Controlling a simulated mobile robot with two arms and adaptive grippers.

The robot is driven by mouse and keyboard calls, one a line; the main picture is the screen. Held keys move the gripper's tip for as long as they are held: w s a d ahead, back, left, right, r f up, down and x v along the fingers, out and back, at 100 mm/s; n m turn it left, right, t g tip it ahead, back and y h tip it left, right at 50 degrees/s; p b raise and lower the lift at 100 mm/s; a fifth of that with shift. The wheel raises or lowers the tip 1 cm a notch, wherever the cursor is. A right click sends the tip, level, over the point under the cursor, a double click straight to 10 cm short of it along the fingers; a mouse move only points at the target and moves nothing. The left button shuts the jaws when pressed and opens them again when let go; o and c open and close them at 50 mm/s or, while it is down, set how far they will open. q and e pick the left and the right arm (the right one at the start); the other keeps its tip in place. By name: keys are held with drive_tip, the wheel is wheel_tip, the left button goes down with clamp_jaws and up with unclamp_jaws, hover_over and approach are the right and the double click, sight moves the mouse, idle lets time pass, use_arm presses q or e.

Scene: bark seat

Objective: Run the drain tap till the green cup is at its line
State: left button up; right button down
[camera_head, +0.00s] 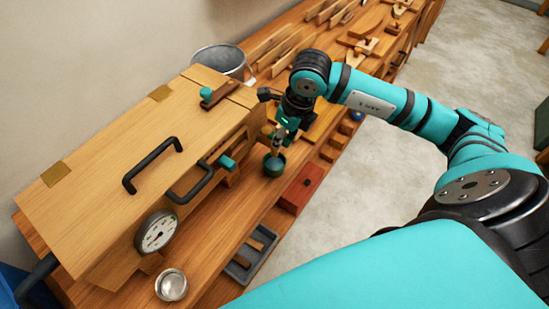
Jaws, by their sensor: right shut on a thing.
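The dark green cup (274,166) stands upright on the bench, below the brass-coloured drain tap (268,131) at the right end of the wooden box. My right gripper (280,133) reaches down just above the cup and is shut at the tap; its fingers hide most of the tap. The cup's line and the level inside it are too small to make out, and I cannot tell whether water is running. My left gripper is not in view.
The long wooden box (110,165) has black handles and a round dial gauge (156,231) on its front. A small metal bowl (171,285), a grey tray (240,269) and a red box (301,188) are nearby. A metal bucket (219,60) stands behind.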

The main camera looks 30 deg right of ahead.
drive_tip(key=shift+w+d+f+n+b, duration=0.1)
drive_tip(key=shift+w+d+n+b, duration=0.25)
drive_tip(key=shift+n+b, duration=0.55)
drive_tip(key=shift+w+d+n+g+y+b, duration=0.15)
drive_tip(key=shift+d+n+y+b, duration=0.1)
drive_tip(key=shift+n, duration=0.25)
drive_tip(key=shift+s+d+n+g+y+b, duration=0.15)
drive_tip(key=shift+n+y, duration=0.1)
drive_tip(key=shift+n, duration=0.25)
drive_tip(key=shift+a, duration=0.1)
idle(5.1)
drive_tip(key=shift+s+a+m, duration=0.15)
drive_tip(key=shift+a+m, duration=0.2)
drive_tip(key=shift+m, duration=0.45)
drive_tip(key=m, duration=0.2)
drive_tip(key=a+m+h+b, duration=0.1)
drive_tip(key=shift+s, duration=0.25)
drive_tip(key=c, duration=1.2)
unclamp_jaws()
